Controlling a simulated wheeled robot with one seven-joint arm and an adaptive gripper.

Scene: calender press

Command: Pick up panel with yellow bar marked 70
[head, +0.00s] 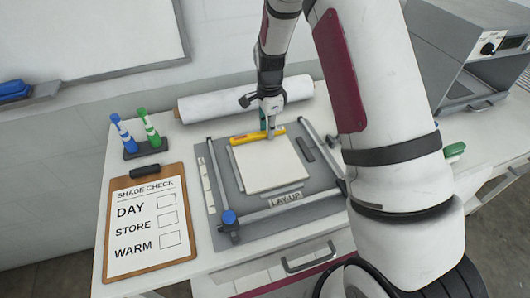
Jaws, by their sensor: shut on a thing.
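A pale square panel (268,166) lies in the grey lay-up frame on the white table, in the head view. A yellow bar (256,135) runs along its far edge; its marking is too small to read. My gripper (269,129) points down at the yellow bar and is shut on it near the middle of its length. The fingertips are small in the view and partly hidden by the bar. I cannot tell whether the panel is clear of the surface under it.
A clipboard (150,222) marked SHADE CHECK lies at the left. A stand with blue and green tools (146,150) is behind it. A white roll (245,100) lies at the back. A grey press (470,55) stands at the right. My arm covers the table's right part.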

